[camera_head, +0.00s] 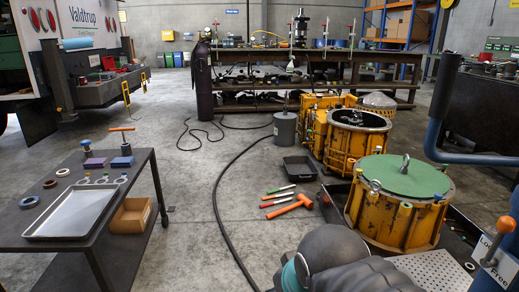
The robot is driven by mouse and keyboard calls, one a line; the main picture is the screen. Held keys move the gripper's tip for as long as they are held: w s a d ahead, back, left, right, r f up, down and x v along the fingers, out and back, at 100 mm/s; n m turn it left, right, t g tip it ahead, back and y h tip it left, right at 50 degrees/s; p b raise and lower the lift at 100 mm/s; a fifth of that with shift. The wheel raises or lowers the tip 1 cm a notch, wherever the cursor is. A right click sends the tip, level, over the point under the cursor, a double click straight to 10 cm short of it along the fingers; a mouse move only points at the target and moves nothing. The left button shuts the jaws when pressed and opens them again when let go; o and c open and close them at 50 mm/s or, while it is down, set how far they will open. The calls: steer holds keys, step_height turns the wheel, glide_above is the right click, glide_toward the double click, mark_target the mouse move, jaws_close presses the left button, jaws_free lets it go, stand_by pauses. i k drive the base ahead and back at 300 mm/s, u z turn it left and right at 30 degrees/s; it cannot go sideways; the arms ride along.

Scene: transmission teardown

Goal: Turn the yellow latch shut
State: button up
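At the lower right edge, an orange-yellow knobbed lever (505,226) on a pale stem leans up to the right. My dark arm links with a teal ring show at the bottom centre. My gripper is not visible.
A blue tubular frame (436,125) stands at the right. The drum sits in a dark tray beside a perforated plate (432,270). An orange mallet (287,207) and a black bin (299,168) lie on the floor.

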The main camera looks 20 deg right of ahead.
mark_target(358, 172)
steer(key=i, duration=1.4)
steer(key=z, duration=1.45)
steer(key=i, duration=1)
steer(key=z, duration=0.05)
